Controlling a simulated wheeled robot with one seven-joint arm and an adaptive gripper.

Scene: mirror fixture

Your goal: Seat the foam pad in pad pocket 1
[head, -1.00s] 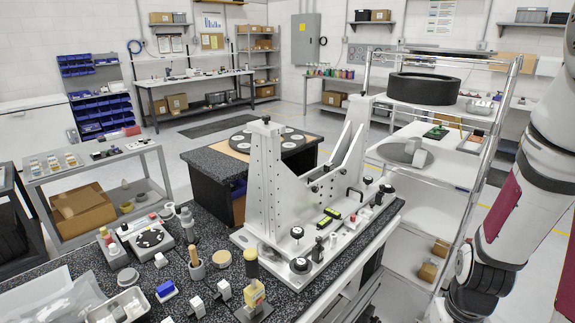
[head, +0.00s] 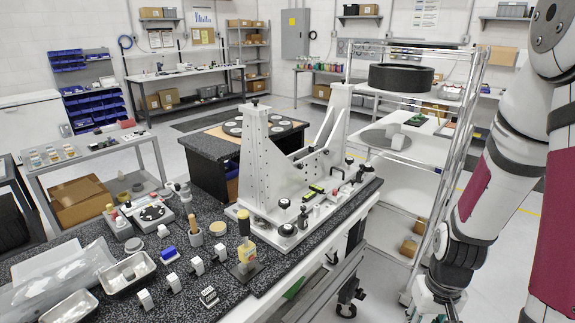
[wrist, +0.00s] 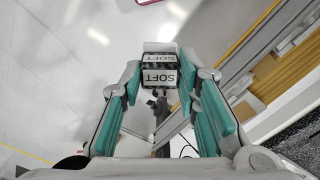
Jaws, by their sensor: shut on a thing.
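My gripper (wrist: 159,82) shows in the wrist view with teal finger pads on both sides. It is shut on a small block with white faces marked "SOFT" and a dark speckled band, which I take to be the foam pad (wrist: 159,77). The pad is held between the fingertips, above a pale floor. In the head view the light grey mirror fixture (head: 256,150) stands on the dark speckled bench, with two uprights and a base plate. I cannot make out pad pocket 1.
A wire-frame cart (head: 415,150) holding a black ring (head: 401,77) stands behind, near my arm.

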